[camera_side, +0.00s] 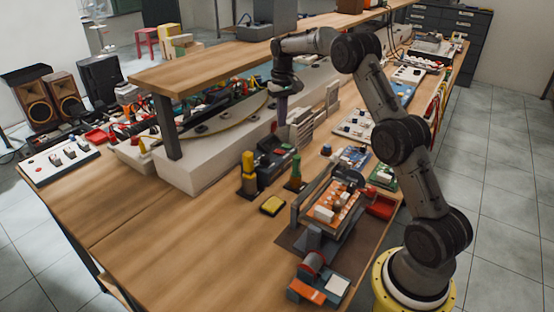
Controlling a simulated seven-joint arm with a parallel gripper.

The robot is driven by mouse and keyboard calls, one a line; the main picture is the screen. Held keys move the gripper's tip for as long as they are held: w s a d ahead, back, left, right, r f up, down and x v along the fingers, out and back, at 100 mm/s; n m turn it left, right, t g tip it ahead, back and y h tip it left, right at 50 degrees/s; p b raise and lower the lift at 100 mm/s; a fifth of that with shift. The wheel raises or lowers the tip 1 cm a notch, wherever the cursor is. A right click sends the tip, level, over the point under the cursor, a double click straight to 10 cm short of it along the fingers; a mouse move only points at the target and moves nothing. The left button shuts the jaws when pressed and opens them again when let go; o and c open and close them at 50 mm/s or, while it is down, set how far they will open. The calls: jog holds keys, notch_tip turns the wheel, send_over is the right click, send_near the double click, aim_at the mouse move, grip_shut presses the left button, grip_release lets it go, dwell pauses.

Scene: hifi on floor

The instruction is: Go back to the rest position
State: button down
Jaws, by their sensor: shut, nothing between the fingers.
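My gripper (282,108) is at the end of my arm, pointing down near the middle of the workbench. It looks shut, with nothing seen between the fingers, though it is small in this view. It hangs just above and behind a dark device (274,158) on the bench, in front of the long white box (215,155). I cannot tell the exact gap between the fingertips and the things below.
A raised wooden shelf (210,68) on a dark post stands close behind my gripper. A device with an orange-and-white bed (335,208) and a small orange-grey device (318,280) stand near the front. The bench's front left (170,245) is clear.

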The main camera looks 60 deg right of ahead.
jog(key=s+a+r+n+t, duration=0.2)
jog(key=a+r, duration=0.7)
jog(key=r, duration=0.6)
jog(key=s+a+r+n+t, duration=0.1)
jog(key=s+a+r+t, duration=0.1)
jog(key=s+a+r, duration=0.65)
jog(key=s+a+f+n+t, duration=0.1)
jog(key=s+a, duration=0.2)
jog(key=s, duration=0.4)
jog(key=s+a+f+n+t, duration=0.15)
jog(key=s+a, duration=0.25)
jog(key=s, duration=0.4)
jog(key=s+a+f+g, duration=0.1)
jog(key=s+f, duration=0.8)
jog(key=f, duration=0.1)
jog(key=shift+f, duration=0.4)
